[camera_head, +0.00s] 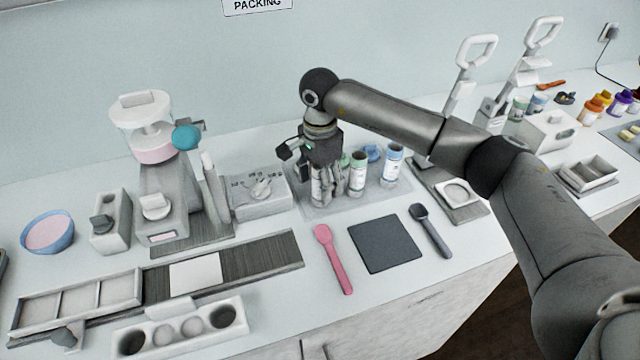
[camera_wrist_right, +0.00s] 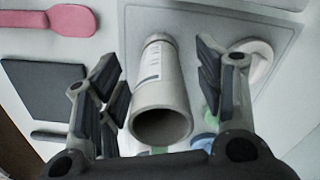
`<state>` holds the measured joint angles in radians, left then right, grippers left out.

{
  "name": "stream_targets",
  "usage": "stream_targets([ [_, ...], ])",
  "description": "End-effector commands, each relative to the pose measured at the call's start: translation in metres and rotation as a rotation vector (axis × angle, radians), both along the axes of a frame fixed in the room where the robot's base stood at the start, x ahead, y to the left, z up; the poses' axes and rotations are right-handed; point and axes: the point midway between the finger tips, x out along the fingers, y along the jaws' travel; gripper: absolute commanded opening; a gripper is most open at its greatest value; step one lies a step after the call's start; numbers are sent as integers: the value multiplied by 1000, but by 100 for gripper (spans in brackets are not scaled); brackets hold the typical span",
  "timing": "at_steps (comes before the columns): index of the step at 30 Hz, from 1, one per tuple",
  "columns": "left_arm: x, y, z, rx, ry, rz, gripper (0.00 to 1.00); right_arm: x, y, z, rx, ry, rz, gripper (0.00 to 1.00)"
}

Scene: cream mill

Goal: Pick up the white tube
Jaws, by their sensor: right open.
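The white tube (camera_head: 317,192) stands on a grey mat at the back of the counter, partly hidden by my right gripper (camera_head: 323,180). In the right wrist view the tube (camera_wrist_right: 158,85) shows with its open end toward the camera, between the two fingers of my right gripper (camera_wrist_right: 162,72). The fingers are open and spread to either side of it, with gaps visible on both sides. My left gripper is out of sight.
A green-labelled tube (camera_head: 357,175) and a blue-labelled tube (camera_head: 393,164) stand just right of the gripper on the mat (camera_head: 408,197). In front lie a pink spatula (camera_head: 334,260), a dark square pad (camera_head: 386,245) and a dark scoop (camera_head: 430,230).

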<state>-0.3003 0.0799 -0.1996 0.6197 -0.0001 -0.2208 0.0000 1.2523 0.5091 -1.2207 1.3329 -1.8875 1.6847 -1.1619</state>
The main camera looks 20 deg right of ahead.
Motion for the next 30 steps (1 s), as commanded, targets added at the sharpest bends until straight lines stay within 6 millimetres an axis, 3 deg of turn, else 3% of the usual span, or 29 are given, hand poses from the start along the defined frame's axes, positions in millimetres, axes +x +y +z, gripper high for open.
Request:
stream_targets([
  [6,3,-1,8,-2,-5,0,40,0,0,-20,1,1,0,62],
  [13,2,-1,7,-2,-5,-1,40,0,0,-22,1,0,1,61],
  [24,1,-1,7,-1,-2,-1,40,0,0,-21,1,0,0,13],
  [30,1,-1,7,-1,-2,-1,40,0,0,-21,1,-1,0,11],
])
